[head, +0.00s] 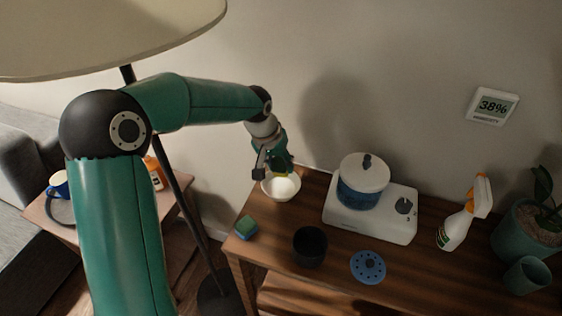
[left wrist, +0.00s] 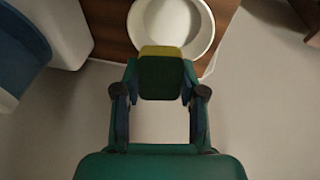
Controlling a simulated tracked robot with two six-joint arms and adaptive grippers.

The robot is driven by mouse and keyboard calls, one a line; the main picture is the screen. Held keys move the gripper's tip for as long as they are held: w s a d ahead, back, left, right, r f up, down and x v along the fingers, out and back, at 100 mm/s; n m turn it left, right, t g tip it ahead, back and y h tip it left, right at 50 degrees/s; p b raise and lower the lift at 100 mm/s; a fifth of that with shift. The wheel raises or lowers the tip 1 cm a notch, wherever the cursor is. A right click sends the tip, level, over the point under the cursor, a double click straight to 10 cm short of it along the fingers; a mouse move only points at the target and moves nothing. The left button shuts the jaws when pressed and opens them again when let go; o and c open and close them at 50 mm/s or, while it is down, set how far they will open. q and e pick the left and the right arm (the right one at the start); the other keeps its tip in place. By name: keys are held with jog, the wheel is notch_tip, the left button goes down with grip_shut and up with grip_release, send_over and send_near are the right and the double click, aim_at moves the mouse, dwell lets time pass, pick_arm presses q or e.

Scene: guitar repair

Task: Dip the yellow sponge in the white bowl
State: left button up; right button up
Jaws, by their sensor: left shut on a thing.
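My left gripper (head: 274,166) is shut on a sponge and holds it over the white bowl (head: 281,192) at the back left of the wooden table. In the left wrist view the sponge (left wrist: 161,82) is dark green with a yellow layer at its far end, between the two fingers of the gripper (left wrist: 160,90). That yellow end overlaps the near part of the bowl (left wrist: 208,27). In the head view only a bit of yellow shows at the bowl's opening, and I cannot tell whether it touches the bowl's inside. My right gripper is not in view.
A green and blue sponge (head: 246,228) lies at the table's left edge. A black cup (head: 310,247) and a blue perforated disc (head: 368,266) are in front. A spray bottle (head: 458,220) stands at right.

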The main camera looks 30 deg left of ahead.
aim_at(280, 163)
pick_arm(q)
jog(key=shift+f+b, duration=2.45)
jog(key=shift+f, duration=0.95)
jog(key=shift+r+p, duration=2.45)
jog(key=shift+r, duration=0.9)
notch_tip(280, 163, up, 4)
jog(key=p, duration=0.3)
jog(key=shift+a, duration=0.1)
